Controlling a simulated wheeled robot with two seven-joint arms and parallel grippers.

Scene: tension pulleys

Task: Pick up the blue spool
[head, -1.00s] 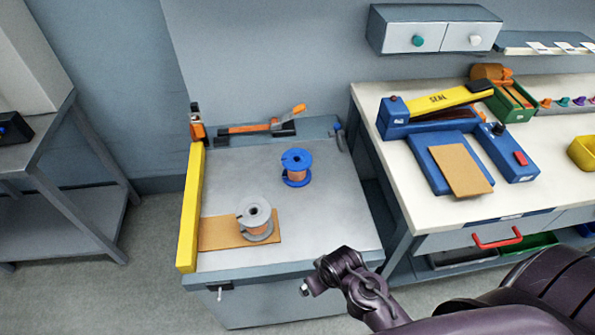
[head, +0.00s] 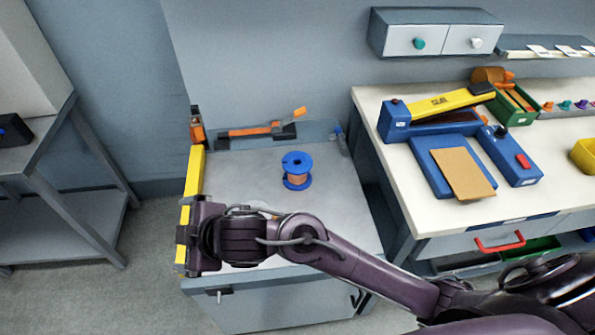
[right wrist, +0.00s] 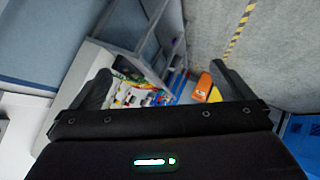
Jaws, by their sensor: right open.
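The blue spool (head: 296,171), wound with copper-coloured wire, stands upright on the grey bench top in the head view. My right arm reaches in from the right across the front of the bench. Its gripper (head: 192,237) is at the bench's left edge, in front of the yellow rail, left of and nearer than the blue spool and apart from it. In the right wrist view my right gripper (right wrist: 160,85) is open with nothing between its fingers. The blue spool is not seen there. My left gripper is in neither view.
The arm hides the grey spool and most of its brown board. A yellow rail (head: 195,170) edges the bench's left side. An orange-handled tool (head: 250,131) lies at the back. The blue sealer (head: 440,117) stands on the white table at right. The bench around the blue spool is clear.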

